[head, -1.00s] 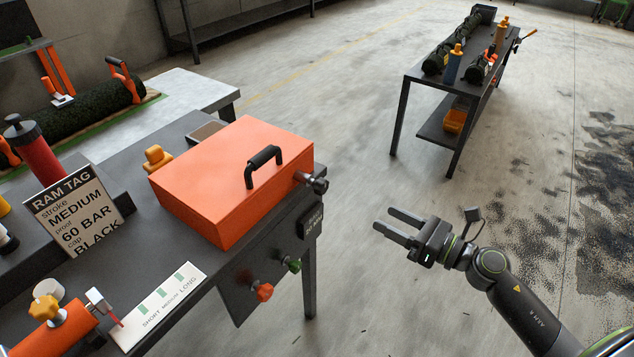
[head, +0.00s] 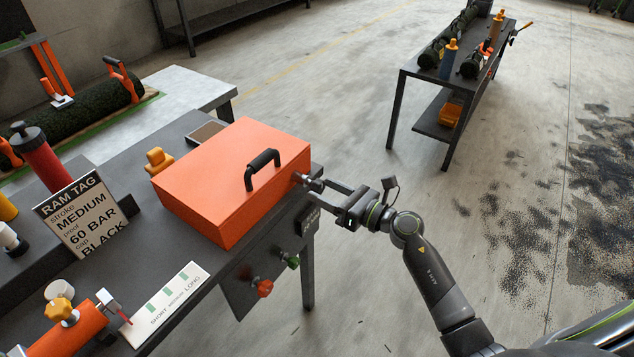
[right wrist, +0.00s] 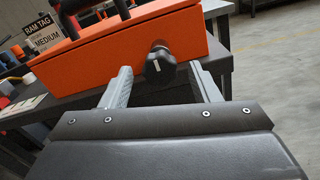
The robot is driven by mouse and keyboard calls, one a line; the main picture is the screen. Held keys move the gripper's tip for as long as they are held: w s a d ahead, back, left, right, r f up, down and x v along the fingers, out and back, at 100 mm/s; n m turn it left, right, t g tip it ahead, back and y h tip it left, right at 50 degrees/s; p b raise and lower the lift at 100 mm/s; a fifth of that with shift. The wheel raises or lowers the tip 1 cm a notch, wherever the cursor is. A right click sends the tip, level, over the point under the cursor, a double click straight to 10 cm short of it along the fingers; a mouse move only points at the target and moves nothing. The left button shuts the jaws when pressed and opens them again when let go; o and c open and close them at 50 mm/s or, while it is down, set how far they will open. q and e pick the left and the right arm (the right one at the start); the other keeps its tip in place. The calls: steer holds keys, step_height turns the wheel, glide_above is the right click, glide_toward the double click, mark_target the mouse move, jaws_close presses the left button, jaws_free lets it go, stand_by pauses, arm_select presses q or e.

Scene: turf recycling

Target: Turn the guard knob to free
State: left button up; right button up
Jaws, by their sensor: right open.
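The guard knob (head: 314,183) is a dark knob on a short stem on the right side of the orange guard box (head: 215,165). The box has a black handle (head: 263,168) on top and sits on the dark bench. My right gripper (head: 328,189) is open at the knob, its fingers pointing at the box side. In the right wrist view the knob (right wrist: 160,66) shows beyond and between the two spread fingers (right wrist: 160,82), with a white mark on its face. I cannot tell whether the fingers touch it. My left gripper is not in view.
Below the bench edge hangs a panel with a red knob (head: 265,288) and a green knob (head: 292,262). A ram tag sign (head: 80,213) and a stroke card (head: 165,305) are on the bench. Open floor lies right, with another bench (head: 455,75) farther back.

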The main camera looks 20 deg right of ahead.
steer(key=shift+x, duration=1.5)
steer(key=shift+c, duration=0.2)
steer(key=c, duration=1)
